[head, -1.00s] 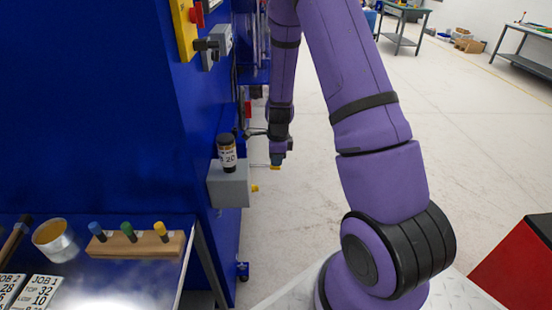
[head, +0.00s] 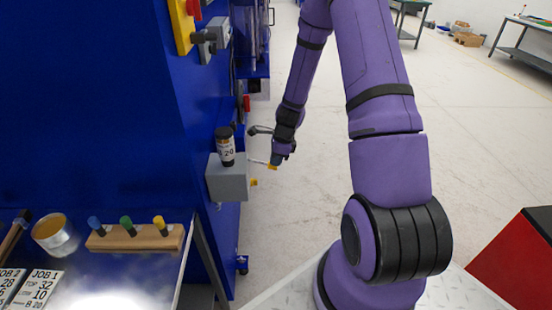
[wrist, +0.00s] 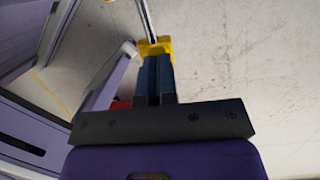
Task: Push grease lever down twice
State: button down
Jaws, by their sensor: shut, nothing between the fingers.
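The grease lever is a thin pale rod reaching out from the grey box (head: 228,180) on the blue machine, with a yellow end (head: 271,167). In the wrist view the yellow end (wrist: 155,47) sits just beyond my fingertips, with the rod running away from it. My gripper (head: 276,161) is beside the lever's yellow end, its fingers pointing down and left. In the wrist view my gripper (wrist: 154,62) has its dark fingers together with nothing held. I cannot tell whether the fingertips touch the yellow end.
A dark bottle (head: 225,146) stands on the grey box. A small yellow tip (head: 254,183) projects from its side. A black-ended handle (head: 261,130) is close above my gripper. The blue machine wall (head: 100,110) is on the left. Open floor (head: 300,210) lies to the right.

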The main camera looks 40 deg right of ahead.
jog(key=shift+r, duration=0.8)
jog(key=v, duration=1.4)
jog(key=shift+w+a, duration=0.25)
jog(key=shift+a, duration=0.1)
dwell(1.9)
